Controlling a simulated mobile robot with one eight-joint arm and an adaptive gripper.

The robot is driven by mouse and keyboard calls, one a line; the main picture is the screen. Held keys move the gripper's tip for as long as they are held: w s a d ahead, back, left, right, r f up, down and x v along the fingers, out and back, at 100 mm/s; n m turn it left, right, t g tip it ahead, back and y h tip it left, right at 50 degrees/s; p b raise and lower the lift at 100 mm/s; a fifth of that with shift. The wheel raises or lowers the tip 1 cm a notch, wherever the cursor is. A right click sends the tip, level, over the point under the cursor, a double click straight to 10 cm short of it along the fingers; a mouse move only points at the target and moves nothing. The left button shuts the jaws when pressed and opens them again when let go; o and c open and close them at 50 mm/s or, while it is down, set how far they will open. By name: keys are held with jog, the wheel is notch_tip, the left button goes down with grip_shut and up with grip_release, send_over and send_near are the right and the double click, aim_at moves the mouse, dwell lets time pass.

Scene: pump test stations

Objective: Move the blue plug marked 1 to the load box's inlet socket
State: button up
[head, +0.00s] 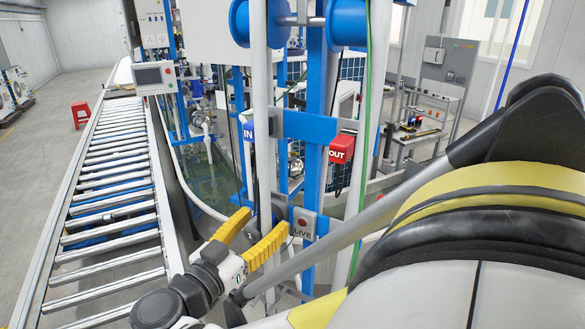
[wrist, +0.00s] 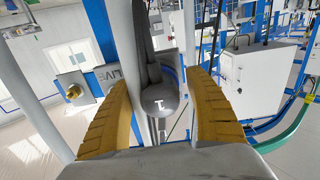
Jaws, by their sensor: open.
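My gripper (head: 265,222) has its yellow fingers spread in the head view, near the post at the station's front. In the wrist view, a grey rounded piece with a white mark like a 1 (wrist: 160,106) shows between the open fingers (wrist: 159,82); I cannot tell whether they touch it. It looks grey here, so I cannot tell whether it is the blue plug. A grey box marked LIVE (head: 304,225) is just right of the fingers. A blue IN sign (head: 248,132) and a red OUT block (head: 342,149) are above. I cannot make out the inlet socket.
A roller conveyor (head: 115,190) runs along the left. Blue uprights (head: 315,80), pale posts and hanging cables crowd the space around my gripper. A white cabinet (wrist: 252,78) stands at right in the wrist view.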

aim_at(250, 236)
dwell(0.6)
grip_shut()
jog(key=shift+s, duration=0.1)
jog(key=shift+a, duration=0.1)
jog(key=shift+b+v, duration=0.55)
jog(key=shift+v, duration=2.35)
